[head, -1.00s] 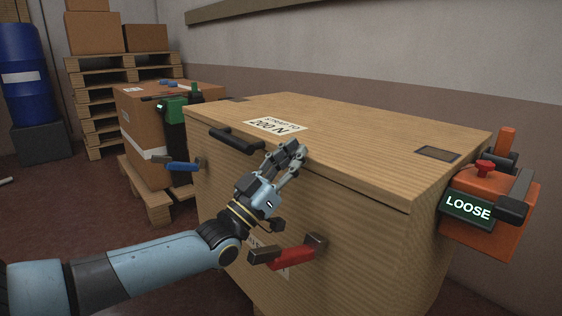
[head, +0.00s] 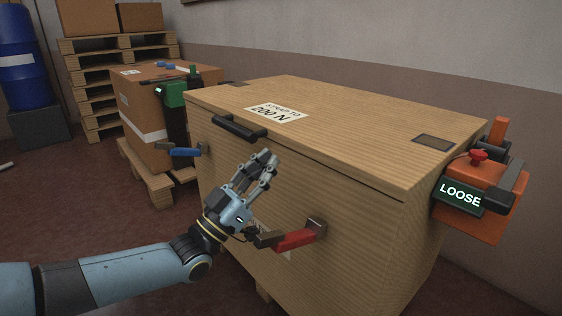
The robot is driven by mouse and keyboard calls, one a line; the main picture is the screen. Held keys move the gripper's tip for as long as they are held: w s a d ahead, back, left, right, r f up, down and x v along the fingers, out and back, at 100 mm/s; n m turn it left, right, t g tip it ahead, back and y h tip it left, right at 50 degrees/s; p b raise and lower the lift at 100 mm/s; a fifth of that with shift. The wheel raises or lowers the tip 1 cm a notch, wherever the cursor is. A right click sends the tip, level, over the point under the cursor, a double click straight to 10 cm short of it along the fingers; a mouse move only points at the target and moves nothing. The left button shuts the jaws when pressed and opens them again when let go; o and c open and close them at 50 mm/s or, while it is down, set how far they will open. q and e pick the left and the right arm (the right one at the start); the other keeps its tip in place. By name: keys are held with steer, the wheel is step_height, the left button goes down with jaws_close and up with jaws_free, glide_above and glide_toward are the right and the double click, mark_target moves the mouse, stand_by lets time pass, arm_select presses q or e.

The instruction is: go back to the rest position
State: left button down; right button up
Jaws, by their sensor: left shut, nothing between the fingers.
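My left gripper (head: 266,160) is shut and empty. It is in front of the near face of a large wooden crate (head: 340,200), below the crate's black handle (head: 239,128). The fingers point up and to the right. A red-handled lever (head: 297,240) on the crate's near face is just right of and below my left wrist; I cannot tell if the wrist touches it. My right gripper is not in view.
An orange strapping unit (head: 485,207) with a "LOOSE" display (head: 459,195) is at the crate's right end. A cardboard box (head: 148,105) on a pallet stands behind left, with a blue-handled lever (head: 186,151). A blue drum (head: 22,60) stands far left. Floor at lower left is clear.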

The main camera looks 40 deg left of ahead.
arm_select(q)
steer(key=shift+s, duration=0.15)
steer(key=s+d+f+n+g+y+p, duration=0.15)
steer(key=s+f+g+p, duration=0.45)
steer(key=f, duration=0.7)
steer(key=s+d+f+n+g+y+p, duration=0.1)
steer(key=s+d+f+g+y+p, duration=0.15)
steer(key=s+f+g, duration=0.8)
steer(key=s+d+f+g, duration=0.1)
steer(key=s+f+g, duration=0.1)
steer(key=s+f, duration=0.3)
steer(key=s+d+f+m+g+p, duration=0.1)
steer(key=s+f+g, duration=0.2)
steer(key=s, duration=1)
steer(key=s+d+f+g+h+p, duration=0.1)
steer(key=s+d+f+g, duration=0.1)
steer(key=s+f, duration=0.7)
steer(key=shift+m+g, duration=0.35)
steer(key=shift+g, duration=0.1)
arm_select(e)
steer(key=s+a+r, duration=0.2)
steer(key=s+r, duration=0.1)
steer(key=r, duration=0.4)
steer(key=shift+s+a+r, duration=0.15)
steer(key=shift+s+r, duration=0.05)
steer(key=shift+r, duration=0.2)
